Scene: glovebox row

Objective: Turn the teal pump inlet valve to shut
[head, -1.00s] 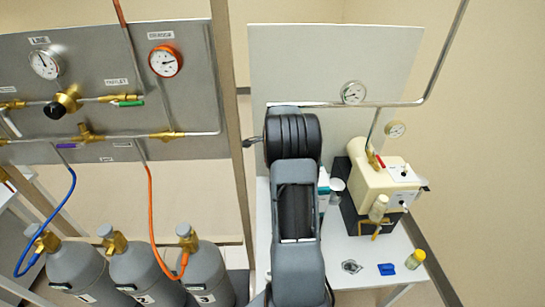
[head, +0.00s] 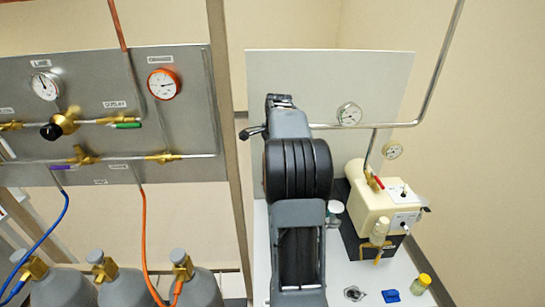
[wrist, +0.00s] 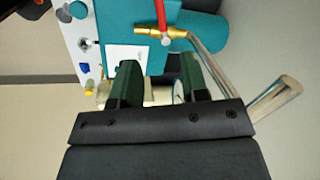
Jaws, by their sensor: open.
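In the wrist view the teal pump (wrist: 120,26) fills the upper middle, with a white panel on its body. Its inlet valve (wrist: 178,31) is a brass fitting with a red lever handle (wrist: 160,12). The handle appears to lie across the brass body in the picture. A bent metal pipe runs from the valve to the right. My gripper (wrist: 160,70) is open and empty, its two dark green fingers pointing toward the valve. The fingertips look apart from the handle. In the head view my arm hides the teal pump, and only a dark bit of the gripper shows at its left.
A cream pump (head: 373,205) with a red-handled valve (head: 375,182) stands right of my arm. A blue block (head: 391,296) and a yellow-capped jar (head: 421,284) sit on the white bench (head: 345,262). A gas panel (head: 185,110) with gauges and grey cylinders is at left.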

